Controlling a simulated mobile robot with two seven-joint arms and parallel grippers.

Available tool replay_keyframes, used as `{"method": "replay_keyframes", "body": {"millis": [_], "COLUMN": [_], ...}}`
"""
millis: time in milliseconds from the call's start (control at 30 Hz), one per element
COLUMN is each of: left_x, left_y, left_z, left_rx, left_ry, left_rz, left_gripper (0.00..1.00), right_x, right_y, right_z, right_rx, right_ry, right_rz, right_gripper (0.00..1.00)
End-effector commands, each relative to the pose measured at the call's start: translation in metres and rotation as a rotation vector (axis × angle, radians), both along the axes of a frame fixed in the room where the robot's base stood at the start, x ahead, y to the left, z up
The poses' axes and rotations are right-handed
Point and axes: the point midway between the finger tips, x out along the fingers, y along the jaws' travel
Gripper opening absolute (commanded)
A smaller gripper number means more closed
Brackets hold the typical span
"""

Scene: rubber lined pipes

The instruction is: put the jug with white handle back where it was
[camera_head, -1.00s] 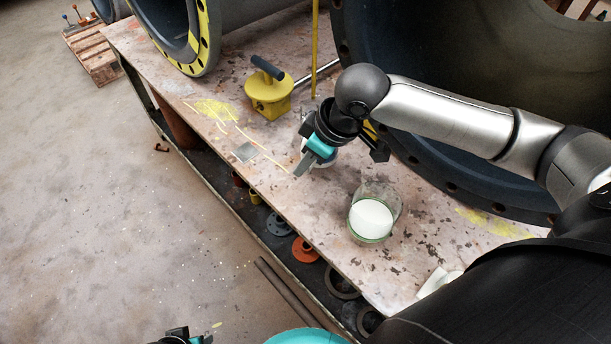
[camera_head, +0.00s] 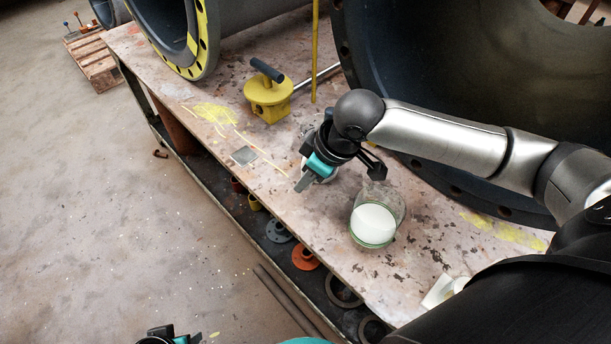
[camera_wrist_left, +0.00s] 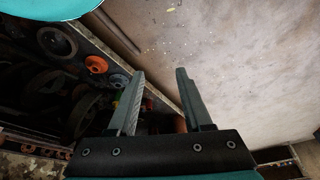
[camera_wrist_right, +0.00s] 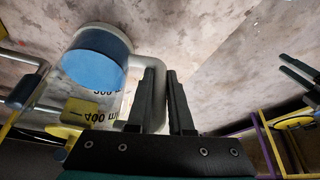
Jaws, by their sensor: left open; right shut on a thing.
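My right gripper (camera_head: 308,178) is above the bench (camera_head: 420,265), left of the glass beaker. In the right wrist view its fingers (camera_wrist_right: 160,88) are shut on the pale handle (camera_wrist_right: 150,64) of a clear jug with blue contents (camera_wrist_right: 97,66) and black volume marks. In the head view the gripper mostly hides the jug; only pale bits show around it. I cannot tell whether its base touches the bench. My left gripper (camera_head: 172,338) is at the bottom edge of the head view. In the left wrist view its fingers (camera_wrist_left: 160,78) are apart and empty.
The glass beaker with white contents (camera_head: 374,222) stands on the bench near the right gripper. A yellow block with a dark handle (camera_head: 268,95) stands farther back. Large flanged pipes (camera_head: 440,90) border the bench. Orange (camera_head: 304,254) and grey flanges lie on the shelf below.

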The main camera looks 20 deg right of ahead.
Motion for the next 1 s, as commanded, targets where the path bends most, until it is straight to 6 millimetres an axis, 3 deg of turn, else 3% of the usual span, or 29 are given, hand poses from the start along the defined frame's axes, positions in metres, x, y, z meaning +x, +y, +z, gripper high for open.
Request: {"method": "replay_keyframes", "body": {"millis": [33, 300, 700, 1000], "left_x": [-0.001, -0.001, 0.001, -0.012], "left_y": [0.000, 0.000, -0.001, 0.002], "left_z": [-0.002, -0.003, 0.003, -0.032], "left_rx": [0.001, 0.000, -0.001, 0.008], "left_ry": [0.004, 0.005, -0.003, 0.051], "left_rz": [0.000, -0.001, 0.000, -0.001], "left_gripper": [0.50, 0.50, 0.50, 0.50], "right_x": [0.000, 0.000, -0.001, -0.011], "right_y": [0.000, 0.000, -0.001, -0.009], "right_z": [-0.001, -0.001, 0.007, 0.037], "right_rx": [0.000, 0.001, 0.001, -0.001], "right_ry": [0.001, 0.001, 0.001, -0.001], "right_rz": [0.000, 0.000, 0.000, 0.000], "right_gripper": [0.20, 0.49, 0.49, 0.49]}}
